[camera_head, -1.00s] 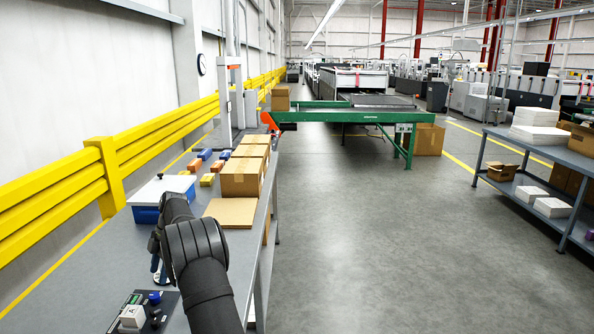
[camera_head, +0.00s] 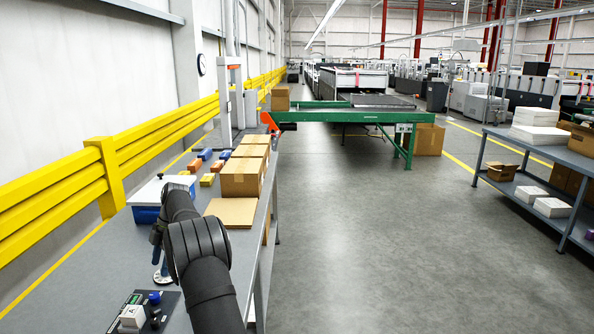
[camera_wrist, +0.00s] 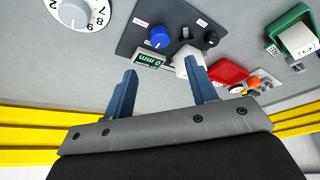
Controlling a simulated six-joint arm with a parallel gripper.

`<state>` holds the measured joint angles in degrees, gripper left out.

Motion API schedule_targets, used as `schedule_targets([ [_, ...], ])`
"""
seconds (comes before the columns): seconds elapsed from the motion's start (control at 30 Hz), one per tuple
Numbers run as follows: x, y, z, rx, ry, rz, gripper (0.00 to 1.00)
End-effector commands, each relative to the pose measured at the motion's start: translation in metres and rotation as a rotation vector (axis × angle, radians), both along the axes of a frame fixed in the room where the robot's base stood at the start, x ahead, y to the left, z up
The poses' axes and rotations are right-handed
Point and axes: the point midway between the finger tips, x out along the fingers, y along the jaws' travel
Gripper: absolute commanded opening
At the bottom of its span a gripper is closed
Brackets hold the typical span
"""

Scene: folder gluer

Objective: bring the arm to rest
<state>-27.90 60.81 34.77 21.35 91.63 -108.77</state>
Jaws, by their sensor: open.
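My gripper (camera_wrist: 163,88) is open in the wrist view, its two blue-grey fingers apart with nothing held between them. Beyond the fingers is a dark control panel (camera_wrist: 140,32) with a blue knob, a small green display and a white block-like part near the right finger. In the head view my black arm reaches over the grey bench (camera_head: 75,280), and the arm hides most of the gripper. The same panel shows at the bench's near end (camera_head: 158,318).
A blue box with a white lid (camera_head: 146,214), a flat cardboard sheet (camera_head: 229,212) and cardboard boxes (camera_head: 240,180) stand farther along the bench. A yellow rail (camera_head: 60,205) runs along its left. In the wrist view, a white dial (camera_wrist: 73,14) and a red part (camera_wrist: 228,74) flank the panel.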

Motion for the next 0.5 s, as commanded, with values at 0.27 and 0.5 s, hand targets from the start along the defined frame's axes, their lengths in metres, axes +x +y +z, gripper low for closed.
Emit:
schedule_targets([
  [0.27, -0.017, 0.015, -0.053, -0.002, 0.003, 0.000, 0.52],
  [0.5, -0.030, 0.028, -0.098, -0.002, 0.003, 0.000, 0.52],
])
